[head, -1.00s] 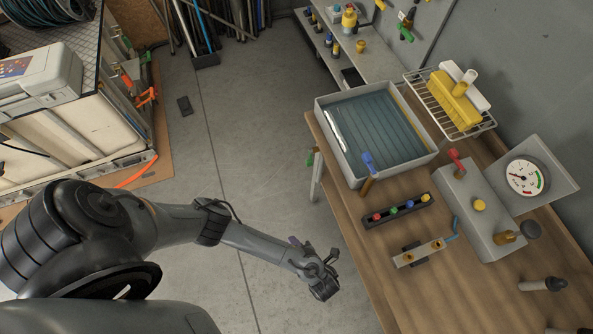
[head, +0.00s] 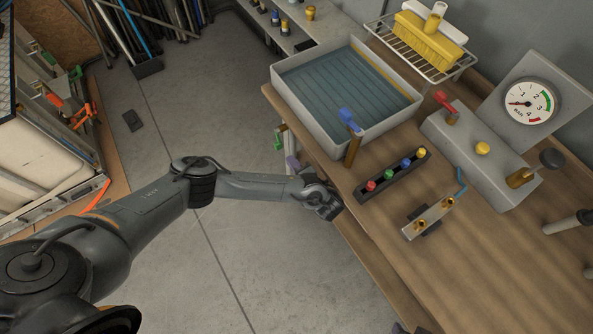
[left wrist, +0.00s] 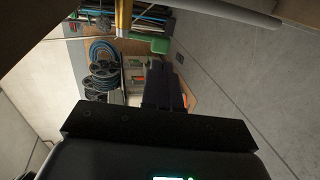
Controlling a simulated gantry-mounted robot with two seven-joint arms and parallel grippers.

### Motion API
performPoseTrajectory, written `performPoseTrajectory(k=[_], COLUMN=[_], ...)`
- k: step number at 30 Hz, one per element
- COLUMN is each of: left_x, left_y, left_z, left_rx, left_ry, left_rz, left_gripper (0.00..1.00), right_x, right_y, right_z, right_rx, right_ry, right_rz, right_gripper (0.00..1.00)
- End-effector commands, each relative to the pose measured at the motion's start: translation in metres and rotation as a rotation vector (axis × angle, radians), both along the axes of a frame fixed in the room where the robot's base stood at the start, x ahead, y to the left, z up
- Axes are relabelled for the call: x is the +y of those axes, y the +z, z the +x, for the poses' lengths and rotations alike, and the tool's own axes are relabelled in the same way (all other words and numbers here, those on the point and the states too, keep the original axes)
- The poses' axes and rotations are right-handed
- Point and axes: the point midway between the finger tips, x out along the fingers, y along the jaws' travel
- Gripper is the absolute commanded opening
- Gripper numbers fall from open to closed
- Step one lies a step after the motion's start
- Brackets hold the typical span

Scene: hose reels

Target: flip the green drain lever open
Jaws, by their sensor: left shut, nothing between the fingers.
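The green drain lever (head: 279,139) shows at the left side of the bench, below the washing tray (head: 350,105). In the left wrist view the green lever (left wrist: 150,44) lies roughly level, just beyond and above my fingertips, beside a brass pipe (left wrist: 123,16). My left gripper (head: 324,204) is low beside the bench's left edge, nearer the camera than the lever. It also shows in the left wrist view (left wrist: 165,82), where its dark fingers are together and empty, apart from the lever. My right gripper does not show.
The wooden bench (head: 500,260) is close on the right. It carries a blue-handled tap (head: 349,119), a strip of coloured knobs (head: 392,177), a small brass-fitted manifold (head: 430,217) and a gauge (head: 529,103). Open concrete floor (head: 220,260) lies to the left.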

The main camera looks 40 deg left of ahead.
Motion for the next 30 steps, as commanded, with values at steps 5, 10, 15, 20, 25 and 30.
performPoseTrajectory(k=[5, 10, 15, 20, 25, 30], left_x=[0.024, 0.042, 0.053, 0.056, 0.056, 0.058], left_y=[-0.01, -0.014, -0.016, -0.017, -0.017, -0.017], left_z=[0.009, 0.017, 0.021, 0.022, 0.022, 0.023], left_rx=[-0.002, -0.002, 0.0, 0.0, 0.0, 0.0], left_ry=[0.001, 0.0, 0.0, 0.0, 0.0, 0.004], left_rz=[0.003, 0.001, 0.001, 0.0, 0.0, 0.001], left_gripper=[0.0, 0.0, 0.0, 0.0, 0.0, 0.0], right_x=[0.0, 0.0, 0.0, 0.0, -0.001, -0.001], right_y=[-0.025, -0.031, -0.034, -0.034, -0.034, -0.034], right_z=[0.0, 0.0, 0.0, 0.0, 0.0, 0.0], right_rx=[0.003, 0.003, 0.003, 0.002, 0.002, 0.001], right_ry=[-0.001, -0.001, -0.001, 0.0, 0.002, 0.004], right_rz=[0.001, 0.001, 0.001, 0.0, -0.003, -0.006], right_gripper=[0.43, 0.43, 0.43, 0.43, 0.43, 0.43])
